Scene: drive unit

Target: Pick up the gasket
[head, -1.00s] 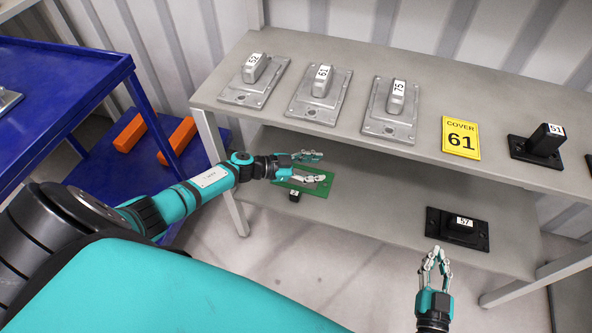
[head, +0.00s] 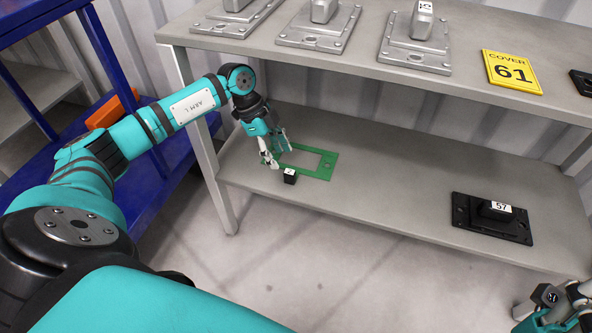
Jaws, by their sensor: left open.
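The gasket (head: 326,165) is a flat green rectangular frame with a large opening. It lies on the lower shelf of the grey rack, toward its left end. My left gripper (head: 278,162) points down over the gasket's left part, with its fingers spread and nothing seen between them. The fingers hide part of the gasket's left side, and I cannot tell whether they touch it. A small black block (head: 290,176) with a white label sits at the gasket's front edge.
A black part labelled 57 (head: 491,218) lies on the lower shelf at right. The shelf between is clear. A blue cart (head: 150,190) stands at left.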

